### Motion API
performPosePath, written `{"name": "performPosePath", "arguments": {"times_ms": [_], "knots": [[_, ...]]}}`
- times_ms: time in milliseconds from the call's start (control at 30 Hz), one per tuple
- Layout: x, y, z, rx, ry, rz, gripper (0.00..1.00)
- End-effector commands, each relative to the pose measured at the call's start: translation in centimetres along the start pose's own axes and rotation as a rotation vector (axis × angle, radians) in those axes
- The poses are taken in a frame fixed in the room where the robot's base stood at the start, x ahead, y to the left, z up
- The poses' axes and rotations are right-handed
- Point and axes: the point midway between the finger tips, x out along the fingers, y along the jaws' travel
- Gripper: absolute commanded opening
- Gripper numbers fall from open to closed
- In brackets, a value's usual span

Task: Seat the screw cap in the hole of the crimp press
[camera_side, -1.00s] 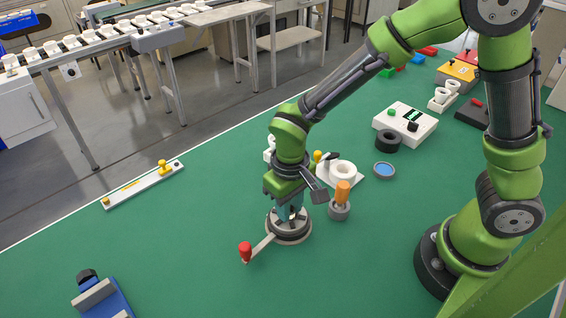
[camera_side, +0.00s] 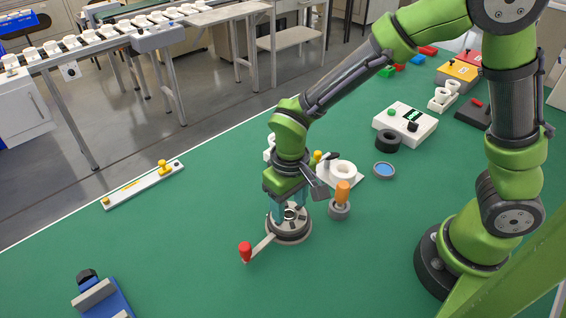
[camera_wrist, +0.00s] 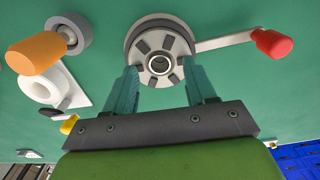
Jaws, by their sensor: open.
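The crimp press (camera_side: 290,234) is a round dark-based fixture with a grey slotted top and a red-knobbed lever. It also shows at the top of the wrist view (camera_wrist: 135,42). A small metallic ring with a dark middle, which looks like the screw cap (camera_wrist: 159,65), sits at the centre of the press top. It is small in the side view (camera_side: 290,213). I cannot tell how deep it sits. My gripper (camera_wrist: 161,72) is open, its teal fingers apart on either side of the ring and just above the press.
An orange-handled tool in a grey holder (camera_side: 339,210) stands close right of the press. A white plate with a ring (camera_side: 342,170) lies behind it. The lever's red knob (camera_side: 245,252) sticks out front left.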

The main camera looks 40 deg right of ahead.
Motion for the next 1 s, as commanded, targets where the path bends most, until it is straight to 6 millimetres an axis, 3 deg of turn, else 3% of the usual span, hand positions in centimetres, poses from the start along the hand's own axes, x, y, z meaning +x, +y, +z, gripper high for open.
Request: {"name": "performPosePath", "arguments": {"times_ms": [600,800,1000], "knots": [[-13.5,0.0,-0.1,0.000,0.004,-0.002,0.56],[-15.7,0.0,0.0,0.000,0.002,0.000,0.56],[-16.2,0.0,0.0,0.000,0.000,0.000,0.56]]}}
